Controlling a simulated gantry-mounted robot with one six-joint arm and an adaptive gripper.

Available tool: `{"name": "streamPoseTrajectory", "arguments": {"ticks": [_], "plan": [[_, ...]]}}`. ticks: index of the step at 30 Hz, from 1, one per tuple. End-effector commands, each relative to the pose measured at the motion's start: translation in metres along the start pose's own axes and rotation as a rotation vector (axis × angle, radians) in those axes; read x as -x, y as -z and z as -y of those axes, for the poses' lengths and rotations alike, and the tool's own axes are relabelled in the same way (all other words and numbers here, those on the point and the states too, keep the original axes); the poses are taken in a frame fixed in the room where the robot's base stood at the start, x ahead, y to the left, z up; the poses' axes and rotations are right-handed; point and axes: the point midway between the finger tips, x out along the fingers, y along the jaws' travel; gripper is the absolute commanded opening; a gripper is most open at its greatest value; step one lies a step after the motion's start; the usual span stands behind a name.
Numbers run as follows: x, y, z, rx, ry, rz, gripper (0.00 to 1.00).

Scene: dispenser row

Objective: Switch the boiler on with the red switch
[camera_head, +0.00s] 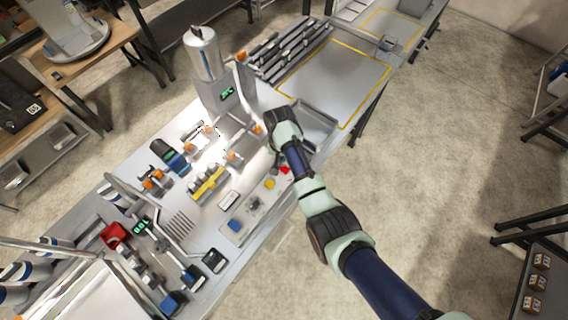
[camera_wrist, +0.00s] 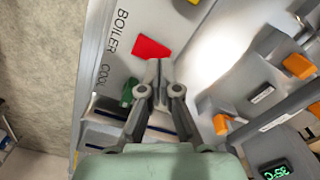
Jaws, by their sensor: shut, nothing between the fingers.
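The red switch (camera_wrist: 150,47) sits on a pale panel beside the printed word BOILER in the wrist view. It shows as a small red piece (camera_head: 286,170) beside my arm in the head view. My gripper (camera_wrist: 157,64) is shut and empty, its tips just below the red switch in the picture; I cannot tell whether they touch it. A green switch (camera_wrist: 128,92) beside the word COOL is partly behind my left finger. The silver boiler tank (camera_head: 203,55) stands at the back with a lit green display (camera_head: 227,93), which reads about 35°C in the wrist view (camera_wrist: 272,170).
Orange-handled levers (camera_wrist: 299,66) stand right of my gripper. A yellow piece (camera_head: 270,184) and a blue piece (camera_head: 235,225) lie along the bench front. An open metal tray (camera_head: 318,118) is right of my wrist. The yellow-outlined bench area (camera_head: 335,80) is clear.

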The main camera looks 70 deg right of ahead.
Motion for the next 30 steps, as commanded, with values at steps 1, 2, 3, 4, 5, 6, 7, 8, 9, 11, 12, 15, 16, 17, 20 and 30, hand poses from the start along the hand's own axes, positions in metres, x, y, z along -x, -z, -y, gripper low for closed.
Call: {"name": "streamPoseTrajectory", "arguments": {"ticks": [1,2,3,4,5,6,7,8,9,11,12,15,16,17,20,30], "plan": [[-0.001,0.0,0.0,0.0,0.0,0.0,0.0],[-0.002,0.0,0.0,0.0,0.0,0.0,0.0],[-0.003,0.0,0.0,0.0,0.0,0.0,0.0],[-0.003,0.0,0.0,0.0,0.0,0.0,0.0],[-0.003,0.0,0.0,0.0,0.0,0.0,0.0],[-0.004,0.0,0.0,0.0,0.0,0.0,0.0],[-0.004,0.0,0.0,0.0,0.0,0.0,0.0],[-0.005,0.0,0.0,0.0,0.0,0.0,0.0],[-0.006,0.0,0.0,0.0,0.0,0.0,0.0],[-0.006,0.0,0.0,0.0,0.0,0.0,0.0],[-0.007,0.0,0.0,0.0,0.0,0.0,0.0],[-0.009,0.0,0.0,0.0,0.0,0.0,0.0],[-0.009,0.0,0.0,0.0,0.0,0.0,0.0],[-0.009,0.0,0.0,0.0,0.0,0.0,0.0],[-0.011,0.0,0.0,0.0,0.0,0.0,0.0],[-0.016,0.0,0.0,0.0,0.0,0.0,0.0]]}}
